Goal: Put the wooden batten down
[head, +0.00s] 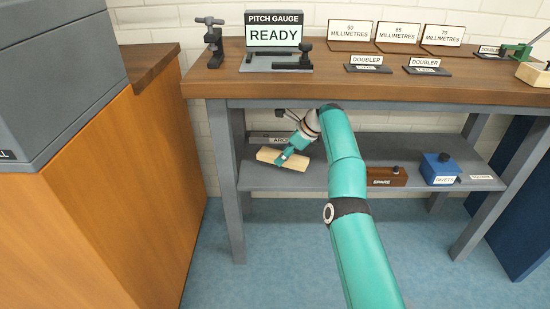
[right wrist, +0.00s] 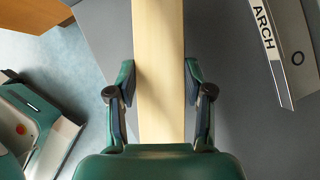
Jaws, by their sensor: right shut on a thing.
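The wooden batten (head: 283,159) is a pale, straight bar at the left end of the grey lower shelf (head: 310,180). My right gripper (head: 290,156) reaches in under the bench top and is shut on the batten. In the right wrist view the batten (right wrist: 160,45) runs lengthwise between the two fingers of my right gripper (right wrist: 160,95), with one finger on each side. The grey shelf surface lies below it. I cannot tell whether the batten touches the shelf. My left gripper is not in view.
A grey piece labelled ARCH (right wrist: 280,50) lies beside the batten. A brown box (head: 387,177) and a blue box (head: 440,169) stand farther right on the shelf. The bench top (head: 330,88) overhangs; its pitch gauge (head: 274,35) reads READY. A wooden cabinet (head: 130,190) stands left.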

